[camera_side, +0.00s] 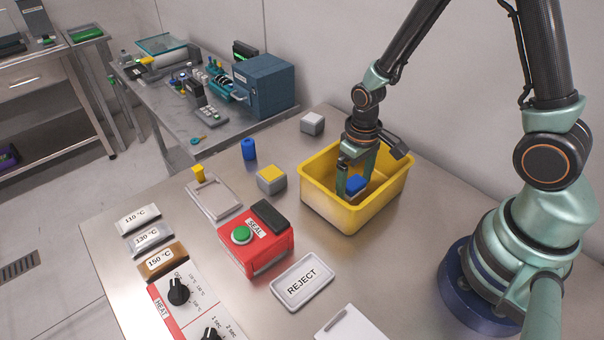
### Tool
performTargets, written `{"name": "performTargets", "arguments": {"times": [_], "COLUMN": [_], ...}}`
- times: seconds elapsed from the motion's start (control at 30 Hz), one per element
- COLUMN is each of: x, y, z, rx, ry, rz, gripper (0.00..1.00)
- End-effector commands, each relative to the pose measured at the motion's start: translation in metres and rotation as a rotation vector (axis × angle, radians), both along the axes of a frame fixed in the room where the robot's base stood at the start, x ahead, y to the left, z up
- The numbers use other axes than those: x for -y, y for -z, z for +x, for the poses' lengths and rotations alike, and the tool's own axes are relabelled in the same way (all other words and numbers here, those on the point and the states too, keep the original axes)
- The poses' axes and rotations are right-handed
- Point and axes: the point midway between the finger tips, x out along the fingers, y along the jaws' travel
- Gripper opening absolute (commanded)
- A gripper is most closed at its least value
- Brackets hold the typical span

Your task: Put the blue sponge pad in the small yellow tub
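The small yellow tub (347,212) stands on the metal table, in front of my arm's base and to its left in the picture. My gripper (356,182) points down inside the tub. The blue sponge pad (357,184) is low inside the tub, between my fingertips. The fingers lie close to the pad on both sides, but I cannot tell whether they press on it. The near wall hides the tub's floor, so I cannot see whether the pad rests on it.
A red sealer box (262,247) and a REJECT tray (303,282) are left of and in front of the tub. A grey block with yellow top (271,179), a blue cylinder (249,149) and a grey-white block (312,123) stand behind and left.

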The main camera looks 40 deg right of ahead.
Motion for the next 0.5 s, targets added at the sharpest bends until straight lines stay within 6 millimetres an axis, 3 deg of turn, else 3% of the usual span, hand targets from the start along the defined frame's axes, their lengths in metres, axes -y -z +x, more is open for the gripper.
{"name": "performTargets", "arguments": {"times": [0.27, 0.5], "x": [0.0, 0.0], "y": [-0.005, -0.036], "z": [0.0, 0.001], "rx": [0.002, 0.007], "ry": [0.0, 0.0], "rz": [0.0, 0.0], "gripper": [0.96, 0.96]}}
